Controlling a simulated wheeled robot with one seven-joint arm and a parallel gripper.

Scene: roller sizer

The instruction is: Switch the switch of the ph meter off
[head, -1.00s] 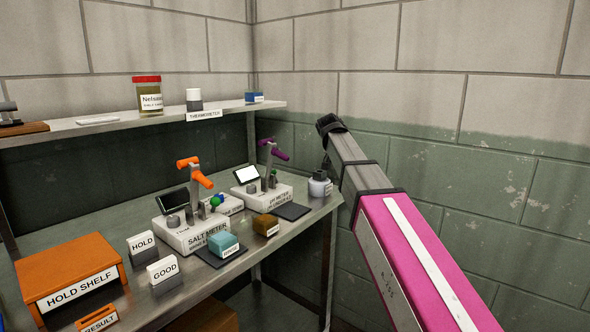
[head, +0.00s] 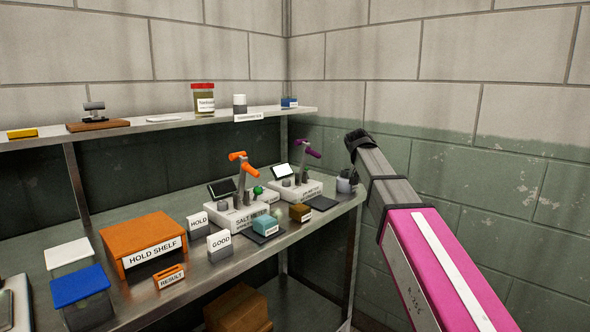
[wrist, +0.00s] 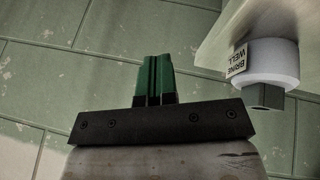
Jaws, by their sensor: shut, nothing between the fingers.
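The pH meter (head: 298,191) is a white box with a lit screen (head: 282,171) and a purple-handled post (head: 308,149), at the right end of the bench in the head view. Its switch is too small to make out. My arm rises right of the bench, with its dark end (head: 358,142) near the corner; the fingers do not show clearly there. In the wrist view my gripper (wrist: 155,60) has green fingers shut together and empty, in front of the green wall. It is apart from the meter, which that view does not show.
A white container labelled brine well (wrist: 264,65) is at the bench edge, right of my fingers in the wrist view. The salt meter (head: 243,219), with an orange handle, stands left of the pH meter. A shelf (head: 160,124) runs above the bench.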

